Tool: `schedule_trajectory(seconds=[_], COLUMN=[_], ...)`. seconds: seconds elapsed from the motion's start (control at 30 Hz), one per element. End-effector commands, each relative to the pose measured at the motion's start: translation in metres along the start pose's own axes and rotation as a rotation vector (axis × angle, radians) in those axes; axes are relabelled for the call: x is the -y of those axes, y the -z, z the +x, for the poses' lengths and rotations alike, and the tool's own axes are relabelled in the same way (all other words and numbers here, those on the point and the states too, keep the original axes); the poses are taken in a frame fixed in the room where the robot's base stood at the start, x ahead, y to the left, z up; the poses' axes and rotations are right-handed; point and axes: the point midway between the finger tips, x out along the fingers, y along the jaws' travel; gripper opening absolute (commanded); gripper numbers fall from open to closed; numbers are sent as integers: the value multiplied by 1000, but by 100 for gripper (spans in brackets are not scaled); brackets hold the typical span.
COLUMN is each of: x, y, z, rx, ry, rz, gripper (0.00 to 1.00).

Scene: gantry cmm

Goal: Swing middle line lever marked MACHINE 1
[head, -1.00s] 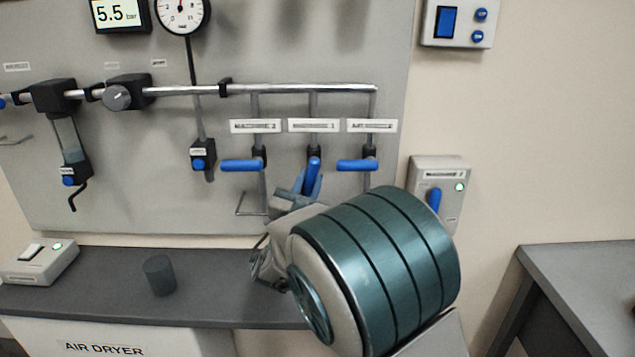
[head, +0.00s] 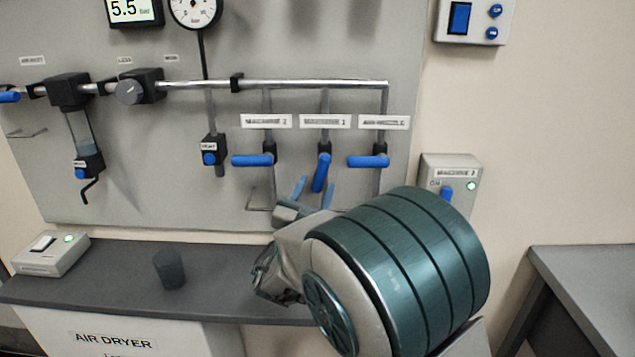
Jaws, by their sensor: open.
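The middle lever (head: 321,173) is blue and hangs below the middle label plate (head: 325,121), which reads like MACHINE 1. Its handle slants steeply down, slightly to the left. The left lever (head: 253,160) and the right lever (head: 368,162) both lie level, pointing left. My gripper (head: 313,190) is just below the middle lever, its two blue-grey fingers spread and empty. One fingertip is left of the handle's lower end and the other right of it. Whether either touches the handle cannot be told. My arm hides the panel's lower right.
A metal pipe (head: 270,84) runs along the grey panel above the levers. A switch box (head: 450,172) with a green light is on the wall at right. A dark bench (head: 215,270) carries a dark cylinder (head: 169,269) and a pale switch box (head: 52,254).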

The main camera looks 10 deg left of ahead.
Motion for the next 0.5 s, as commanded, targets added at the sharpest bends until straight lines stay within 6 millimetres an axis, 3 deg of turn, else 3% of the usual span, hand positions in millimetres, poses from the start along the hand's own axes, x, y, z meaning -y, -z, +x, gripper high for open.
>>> schedule_trajectory(seconds=[0.1,0.3,0.5], x=[-1,-1,-1], y=[2,1,1], z=[-30,-73,-98], rx=[-2,-2,-1], ry=[-4,-4,-3], rz=[2,1,1], gripper=[44,44,44])
